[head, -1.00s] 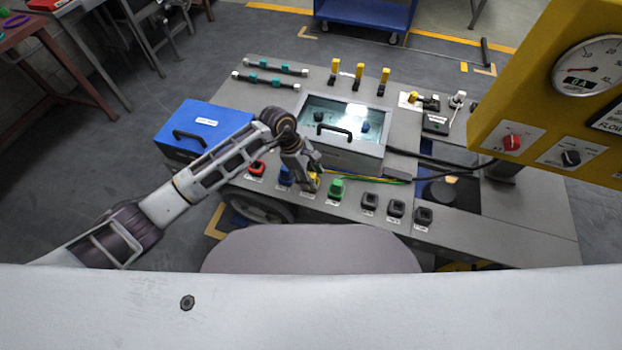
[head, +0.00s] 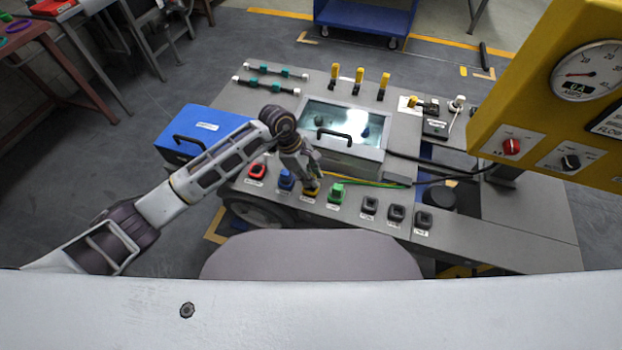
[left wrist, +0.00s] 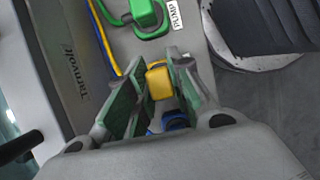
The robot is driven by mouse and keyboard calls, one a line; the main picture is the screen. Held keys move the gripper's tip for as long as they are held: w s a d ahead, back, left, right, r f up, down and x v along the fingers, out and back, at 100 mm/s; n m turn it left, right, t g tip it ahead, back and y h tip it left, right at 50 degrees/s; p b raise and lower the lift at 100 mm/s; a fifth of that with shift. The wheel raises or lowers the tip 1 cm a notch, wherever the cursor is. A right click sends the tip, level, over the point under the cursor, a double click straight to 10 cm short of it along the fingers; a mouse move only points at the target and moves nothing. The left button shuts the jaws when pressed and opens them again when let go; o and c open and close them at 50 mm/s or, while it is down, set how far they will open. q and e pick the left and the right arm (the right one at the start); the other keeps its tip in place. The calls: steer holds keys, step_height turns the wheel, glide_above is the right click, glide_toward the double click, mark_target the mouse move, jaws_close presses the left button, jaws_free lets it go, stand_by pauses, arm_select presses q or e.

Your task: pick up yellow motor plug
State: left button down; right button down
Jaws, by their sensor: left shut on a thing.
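The yellow motor plug (head: 310,191) stands in the front row of plugs on the grey chassis deck, between the blue plug (head: 286,179) and the green plug (head: 336,193). My left gripper (head: 313,184) reaches down onto it from above. In the left wrist view the yellow plug (left wrist: 159,80) lies between the two green-padded fingers of the gripper (left wrist: 158,88), which are shut on it. Its lower part is hidden in the head view. I cannot see any gap between the plug and the deck. My right gripper is not in view.
A red plug (head: 257,171) sits at the left of the row; several dark sockets lie to the right of the green plug. A lidded glass-top box (head: 340,162) stands behind. A yellow gauge panel (head: 560,150) overhangs the right side. Yellow and green wires run behind the green plug.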

arm_select(q)
step_height(320, 180, up, 8)
steer(key=shift+f, duration=0.15)
steer(key=shift+r, duration=0.2)
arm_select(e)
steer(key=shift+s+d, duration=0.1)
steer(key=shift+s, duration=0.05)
arm_select(q)
steer(key=shift+w+r, duration=0.15)
stand_by(0.4)
